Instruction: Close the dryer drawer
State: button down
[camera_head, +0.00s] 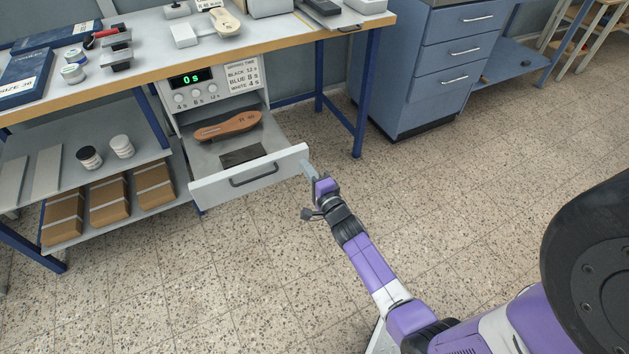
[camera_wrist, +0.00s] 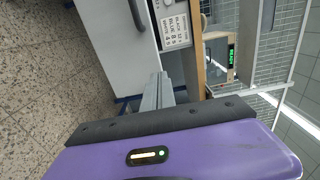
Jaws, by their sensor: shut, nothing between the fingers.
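The dryer drawer (camera_head: 220,192) is pulled out under the workbench, its white front facing me with a dark handle (camera_head: 253,174). A brown insole (camera_head: 228,126) and a dark flat plate (camera_head: 241,156) are in it. The dryer's control panel (camera_head: 189,86) above reads "0 s" in green. My gripper (camera_head: 308,170) is shut and empty at the right end of the drawer front, very near it; I cannot tell if they touch. In the wrist view the shut fingers (camera_wrist: 158,93) point toward the white drawer front (camera_wrist: 117,45), and the handle shows at the top edge.
The workbench (camera_head: 140,65) carries tins, boxes and tools. A blue table leg (camera_head: 367,95) and a blue drawer cabinet (camera_head: 425,70) stand to the right. The speckled floor before the drawer is clear.

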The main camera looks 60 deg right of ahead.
aim_at(297, 152)
jog(key=shift+b+x, duration=0.4)
jog(key=shift+x, duration=1.5)
jog(key=shift+d, duration=0.1)
